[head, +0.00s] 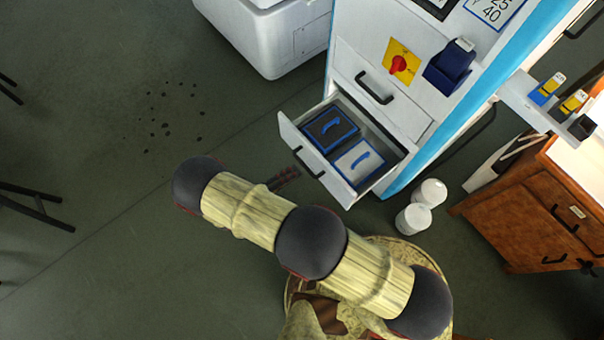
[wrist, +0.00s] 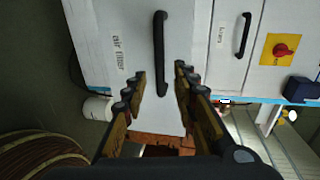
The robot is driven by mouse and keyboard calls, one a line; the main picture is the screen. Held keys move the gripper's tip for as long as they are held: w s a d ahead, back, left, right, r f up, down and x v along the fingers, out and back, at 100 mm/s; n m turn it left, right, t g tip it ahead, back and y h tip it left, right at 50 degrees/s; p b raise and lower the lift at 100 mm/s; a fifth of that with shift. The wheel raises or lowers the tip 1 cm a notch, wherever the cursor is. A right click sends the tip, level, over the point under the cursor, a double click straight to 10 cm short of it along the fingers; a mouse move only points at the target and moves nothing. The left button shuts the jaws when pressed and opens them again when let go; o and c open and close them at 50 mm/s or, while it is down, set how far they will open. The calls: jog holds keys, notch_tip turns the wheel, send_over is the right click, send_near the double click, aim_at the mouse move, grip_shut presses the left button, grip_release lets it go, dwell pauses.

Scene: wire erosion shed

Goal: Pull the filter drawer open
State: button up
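The lower drawer (head: 310,151) of the white cabinet stands pulled out in the head view. Inside it lie a dark filter (head: 322,138) and a pale filter (head: 350,169), both with blue handles. A black bar handle (head: 308,163) is on its front, and this handle also shows in the wrist view (wrist: 160,50). My gripper (head: 289,175) is just in front of the handle in the head view. In the wrist view my gripper (wrist: 160,74) is open, its fingers apart on either side of the handle's lower end. No grip on it shows.
A closed upper drawer (head: 400,105) with its own handle is above, near a red knob (head: 399,64). White tubs (head: 414,218) stand on the floor beside the cabinet. A wooden cabinet (head: 525,225) is at right.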

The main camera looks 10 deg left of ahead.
aim_at(305, 165)
jog(key=b+x, duration=0.1)
jog(key=x, duration=0.2)
jog(key=b+x, duration=0.1)
jog(key=x, duration=0.2)
jog(key=shift+w+f, duration=0.2)
jog(key=shift+w, duration=0.3)
jog(key=shift+c, duration=1.3)
jog(key=c, duration=0.4)
grip_shut()
